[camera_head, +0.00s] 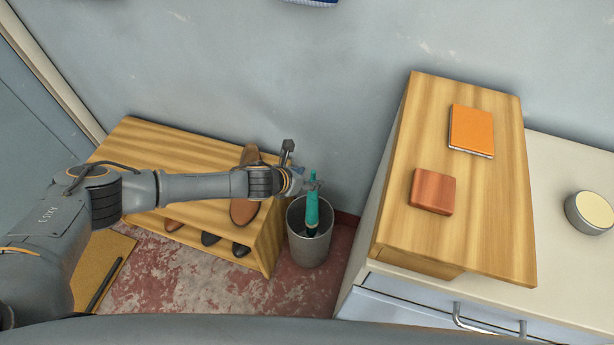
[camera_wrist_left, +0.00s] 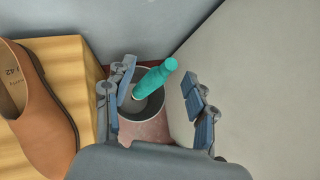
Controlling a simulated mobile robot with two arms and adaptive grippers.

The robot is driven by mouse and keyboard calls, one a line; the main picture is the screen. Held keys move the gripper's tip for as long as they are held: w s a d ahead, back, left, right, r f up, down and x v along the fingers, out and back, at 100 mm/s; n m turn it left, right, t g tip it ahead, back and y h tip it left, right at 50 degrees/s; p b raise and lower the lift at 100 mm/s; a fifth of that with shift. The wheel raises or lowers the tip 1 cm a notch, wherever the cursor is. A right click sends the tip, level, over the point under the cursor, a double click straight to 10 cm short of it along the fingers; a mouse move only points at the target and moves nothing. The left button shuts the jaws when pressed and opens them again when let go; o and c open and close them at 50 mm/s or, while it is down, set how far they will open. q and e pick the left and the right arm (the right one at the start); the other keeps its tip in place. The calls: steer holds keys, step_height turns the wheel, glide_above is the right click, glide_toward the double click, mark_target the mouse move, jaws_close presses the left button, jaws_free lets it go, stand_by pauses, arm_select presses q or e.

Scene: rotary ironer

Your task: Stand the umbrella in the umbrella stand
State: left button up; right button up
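The teal umbrella (camera_head: 312,212) stands in the grey umbrella stand (camera_head: 309,250), its lower part inside and its upper part above the rim, slightly tilted. In the left wrist view, the umbrella (camera_wrist_left: 155,77) leans to the right over the stand's opening (camera_wrist_left: 130,125). My left gripper (camera_head: 305,180) is beside the umbrella's upper end. In its wrist view, the fingers of my left gripper (camera_wrist_left: 160,88) are spread wide with the umbrella's top between them, and no grip shows. The umbrella's lower end is hidden inside the stand. My right gripper is not in view.
A wooden shoe rack (camera_head: 150,147) with a brown shoe (camera_head: 243,211) on top stands left of the stand. A pale cabinet (camera_head: 565,175) is at right, with a wooden board (camera_head: 490,205) holding an orange book (camera_head: 470,130) and a reddish box (camera_head: 432,191). The wall is close behind.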

arm_select(q)
steer(key=v, duration=1.2)
steer(key=shift+s, duration=0.1)
stand_by(0.8)
